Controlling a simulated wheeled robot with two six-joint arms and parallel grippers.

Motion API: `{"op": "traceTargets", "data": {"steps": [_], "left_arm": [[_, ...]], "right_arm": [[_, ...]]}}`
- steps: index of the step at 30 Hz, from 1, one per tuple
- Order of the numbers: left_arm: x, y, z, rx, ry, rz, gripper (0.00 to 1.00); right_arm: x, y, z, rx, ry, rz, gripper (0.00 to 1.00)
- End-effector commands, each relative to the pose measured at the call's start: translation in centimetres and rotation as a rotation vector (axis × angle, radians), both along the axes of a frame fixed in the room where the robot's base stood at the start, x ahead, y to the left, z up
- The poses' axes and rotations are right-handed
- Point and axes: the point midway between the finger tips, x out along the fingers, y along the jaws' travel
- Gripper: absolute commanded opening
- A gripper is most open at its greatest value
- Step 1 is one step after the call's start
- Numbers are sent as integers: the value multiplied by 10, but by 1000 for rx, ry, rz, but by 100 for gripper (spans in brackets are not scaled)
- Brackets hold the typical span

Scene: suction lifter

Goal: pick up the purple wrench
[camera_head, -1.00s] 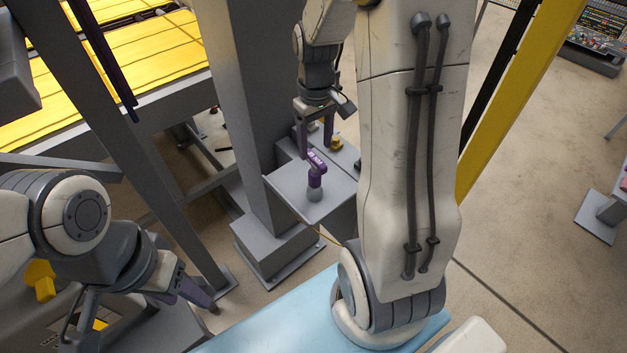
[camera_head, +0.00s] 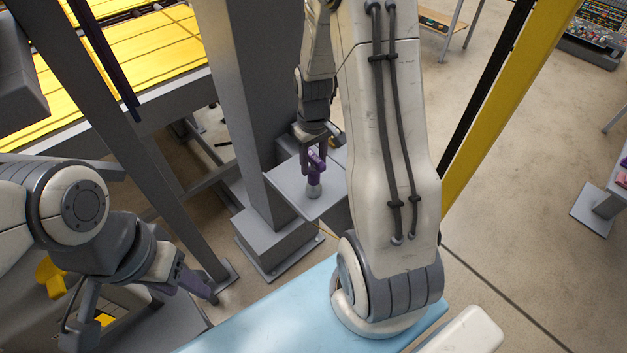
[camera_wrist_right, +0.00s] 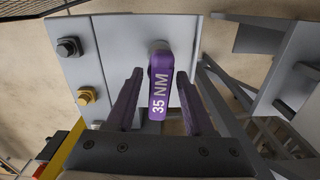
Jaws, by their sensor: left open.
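The purple wrench (camera_head: 316,165) stands upright on a small grey shelf (camera_head: 284,184), its grey socket end down. In the right wrist view the wrench (camera_wrist_right: 160,84) shows "35 NM" on its purple body. My right gripper (camera_head: 314,168) is at the wrench's upper part. In the right wrist view its two purple fingers (camera_wrist_right: 160,108) stand apart on either side of the wrench, with gaps visible. My left gripper (camera_head: 205,296) is at the lower left, open and empty, far from the wrench.
A dark bolt (camera_wrist_right: 69,47) and a brass bolt (camera_wrist_right: 87,95) stand on the grey plate beside the wrench. A grey column (camera_head: 245,100) rises just left of the shelf. A light blue surface (camera_head: 270,315) lies in front.

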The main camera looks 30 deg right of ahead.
Motion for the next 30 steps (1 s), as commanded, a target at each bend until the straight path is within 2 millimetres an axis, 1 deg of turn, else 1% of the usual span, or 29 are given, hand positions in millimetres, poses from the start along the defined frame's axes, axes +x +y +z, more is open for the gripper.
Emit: {"op": "traceTargets", "data": {"steps": [1, 2, 3, 4, 14, 19, 23, 26, 30], "left_arm": [[0, 0, 0, 0, 0, 0, 50], [0, 0, 0, 0, 0, 0, 50], [0, 0, 0, 0, 0, 0, 50], [0, 0, 0, 0, 0, 0, 50], [0, 0, 0, 0, 0, 0, 50], [0, 0, -3, 0, 0, 1, 50], [0, 0, -10, 0, 0, 2, 50], [0, 0, -17, 0, 0, 3, 50], [0, 0, -26, 0, 0, 4, 50]], "right_arm": [[0, 0, 0, 0, 0, 0, 29], [0, 0, 0, 0, 0, 0, 18], [0, 0, 0, 0, 0, 0, 2], [0, 0, 0, 0, 0, 0, 0], [0, 0, 1, 0, -1, 0, 0], [1, 0, 7, -2, -4, 0, 0], [1, -1, 21, -3, -6, -1, 0], [2, -1, 39, -4, -10, -1, 0], [32, 3, 56, -4, -7, 3, 0]]}}
